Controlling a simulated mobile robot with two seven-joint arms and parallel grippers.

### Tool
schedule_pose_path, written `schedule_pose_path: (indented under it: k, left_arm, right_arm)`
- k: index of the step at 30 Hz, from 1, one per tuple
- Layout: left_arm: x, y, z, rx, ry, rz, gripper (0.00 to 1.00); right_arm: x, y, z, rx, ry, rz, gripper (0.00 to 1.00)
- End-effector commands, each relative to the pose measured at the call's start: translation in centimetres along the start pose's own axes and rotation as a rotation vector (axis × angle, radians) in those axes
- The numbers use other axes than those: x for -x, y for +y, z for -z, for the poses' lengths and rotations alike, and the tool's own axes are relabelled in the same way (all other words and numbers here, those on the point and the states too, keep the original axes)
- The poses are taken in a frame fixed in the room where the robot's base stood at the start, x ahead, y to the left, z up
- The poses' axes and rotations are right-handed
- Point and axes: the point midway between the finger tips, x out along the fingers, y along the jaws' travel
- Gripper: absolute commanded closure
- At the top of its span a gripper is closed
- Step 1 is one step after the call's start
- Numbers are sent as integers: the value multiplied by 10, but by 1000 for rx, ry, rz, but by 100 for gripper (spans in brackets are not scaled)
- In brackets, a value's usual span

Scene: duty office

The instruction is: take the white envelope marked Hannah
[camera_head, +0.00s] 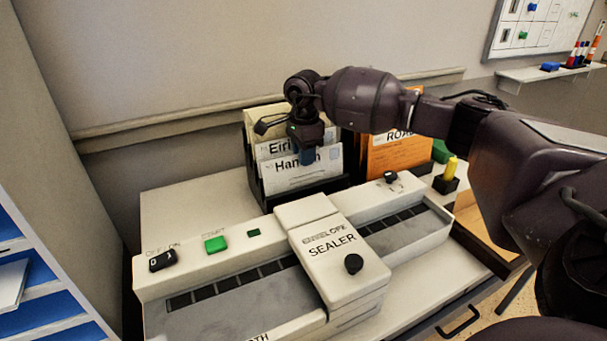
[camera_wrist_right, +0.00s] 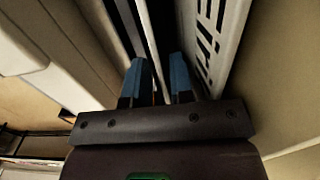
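The white envelope marked Hannah (camera_head: 300,178) stands upright at the front of a dark holder on the desk, its name partly covered. My right gripper (camera_head: 306,154) is at its top edge, blue fingertips pointing down. In the right wrist view the two fingertips (camera_wrist_right: 160,72) are apart, with a thin pale edge, apparently the Hannah envelope (camera_wrist_right: 150,40), running between them. I see no firm contact on it. Behind it stands an envelope marked "Eiri..." (camera_head: 272,150), whose lettered face lies just right of the fingers in the wrist view. My left gripper is out of view.
The envelope sealer (camera_head: 335,245) stands in front of the holder, with a green button (camera_head: 215,244) and a black switch (camera_head: 163,261). An orange envelope (camera_head: 392,158) stands right of the white ones, below my right arm. A yellow item (camera_head: 451,167) is farther right. The wall is close behind.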

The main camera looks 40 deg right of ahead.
Motion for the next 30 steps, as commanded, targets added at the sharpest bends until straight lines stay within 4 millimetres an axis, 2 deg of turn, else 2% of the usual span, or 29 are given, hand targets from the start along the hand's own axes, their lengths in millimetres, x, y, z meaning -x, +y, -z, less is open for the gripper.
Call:
schedule_pose_path:
  k: [6,11,26,30]
  left_arm:
    - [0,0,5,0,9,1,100]
    - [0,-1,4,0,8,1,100]
    - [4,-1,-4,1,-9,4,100]
    - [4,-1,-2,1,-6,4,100]
  right_arm:
    - [1,0,0,0,-1,3,78]
    - [1,0,0,0,-1,3,100]
    - [1,-2,0,-1,-2,8,100]
    - [7,-2,0,-2,-2,12,100]
